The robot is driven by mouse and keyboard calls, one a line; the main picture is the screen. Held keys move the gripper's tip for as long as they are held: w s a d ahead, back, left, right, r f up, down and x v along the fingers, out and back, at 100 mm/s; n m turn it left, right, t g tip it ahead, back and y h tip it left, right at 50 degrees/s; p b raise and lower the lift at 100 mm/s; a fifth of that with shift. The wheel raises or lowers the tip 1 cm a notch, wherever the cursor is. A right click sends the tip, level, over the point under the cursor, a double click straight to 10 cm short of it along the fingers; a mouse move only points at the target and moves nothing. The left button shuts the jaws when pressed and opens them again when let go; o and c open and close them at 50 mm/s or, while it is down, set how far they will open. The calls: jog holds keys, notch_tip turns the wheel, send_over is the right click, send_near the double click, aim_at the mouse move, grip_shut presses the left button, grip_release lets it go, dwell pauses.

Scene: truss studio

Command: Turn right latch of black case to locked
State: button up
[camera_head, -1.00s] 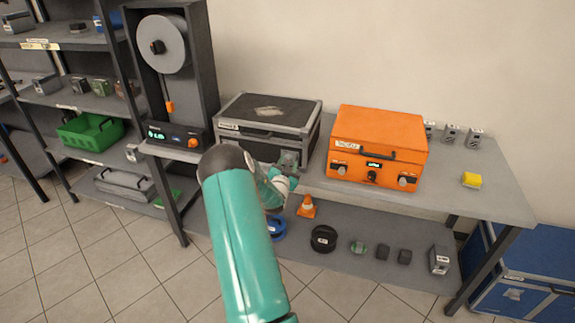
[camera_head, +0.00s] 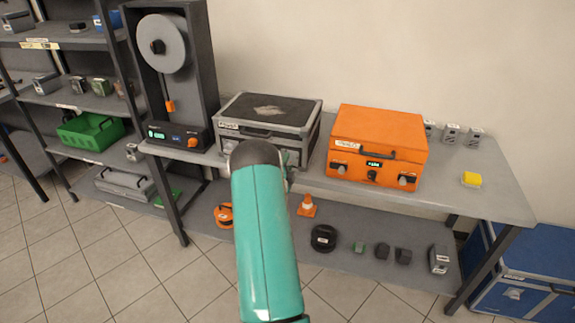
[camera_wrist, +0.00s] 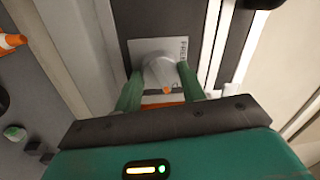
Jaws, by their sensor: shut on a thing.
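The black case (camera_head: 268,109) with grey edges stands on the table, its lid down. Its front right side is hidden behind my teal arm in the head view. A small orange mark shows at the knob's lower edge. I cannot read whether the latch is locked.
An orange case (camera_head: 378,145) stands right of the black case. A spool machine (camera_head: 178,75) stands to its left. A yellow block (camera_head: 471,180) lies on the table's right part. A traffic cone (camera_head: 307,206) and several small items are on the lower shelf.

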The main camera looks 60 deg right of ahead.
jog(key=shift+w+f+m+g, duration=0.1)
jog(key=shift+m+g, duration=0.2)
jog(key=shift+m, duration=2)
jog(key=o, duration=1)
jog(key=shift+a, duration=0.1)
jog(key=a, duration=0.4)
jog(key=s+a, duration=0.1)
jog(key=a, duration=0.4)
jog(key=s+a+f, duration=0.1)
jog(key=a, duration=0.3)
jog(key=shift+s+a, duration=0.1)
jog(key=shift+a, duration=0.15)
